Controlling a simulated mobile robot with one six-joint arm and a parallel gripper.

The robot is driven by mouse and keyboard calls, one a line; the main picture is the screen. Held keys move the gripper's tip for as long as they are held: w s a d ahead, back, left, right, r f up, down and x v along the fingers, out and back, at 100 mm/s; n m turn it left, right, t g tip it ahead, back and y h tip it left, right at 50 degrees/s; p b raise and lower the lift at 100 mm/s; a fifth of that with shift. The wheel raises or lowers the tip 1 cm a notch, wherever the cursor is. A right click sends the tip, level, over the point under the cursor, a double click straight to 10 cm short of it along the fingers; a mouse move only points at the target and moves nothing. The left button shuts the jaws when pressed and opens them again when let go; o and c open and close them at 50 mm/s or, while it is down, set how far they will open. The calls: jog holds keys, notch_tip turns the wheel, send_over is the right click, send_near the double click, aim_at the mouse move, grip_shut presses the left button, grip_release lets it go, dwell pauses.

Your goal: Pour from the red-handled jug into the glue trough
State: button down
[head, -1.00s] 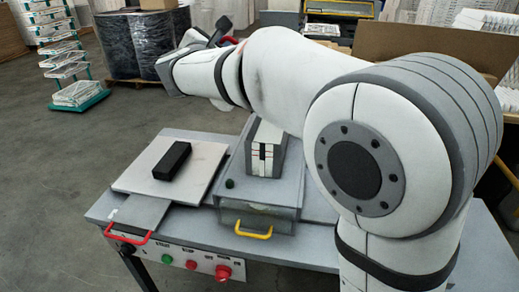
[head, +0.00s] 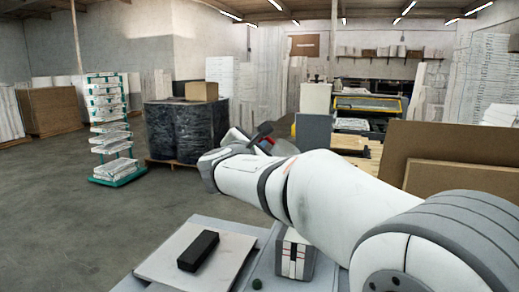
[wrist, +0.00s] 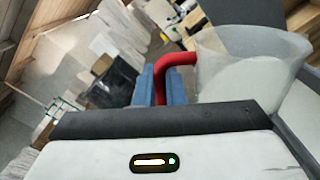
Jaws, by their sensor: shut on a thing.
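The jug (wrist: 240,75) is a translucent whitish vessel at the right of the wrist view, with a red handle (wrist: 173,61) on its left side. My gripper (wrist: 160,82) has blue fingers shut around this handle. The jug looks tilted in the wrist view, but that picture is itself rolled, so I cannot tell its true tilt. Its contents are not clear. I cannot pick out the glue trough with certainty in either view.
A worktable below my arm bears a pale plate (head: 165,262) with a black block (head: 198,250) and a white boxed filter (head: 295,255). Behind stand a black-wrapped pallet (head: 186,130), a green rack (head: 110,130) and a yellow-edged machine (head: 378,103). Open floor lies left.

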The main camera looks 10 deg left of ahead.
jog(key=shift+s+d+r+m+b, duration=0.1)
jog(key=shift+d+m+b, duration=0.35)
jog(key=shift+m+b, duration=0.75)
dwell(2.2)
jog(key=shift+s+d+f+m+b, duration=0.15)
jog(key=shift+d+f+m+b, duration=0.4)
jog(key=shift+b, duration=1.65)
dwell(2.4)
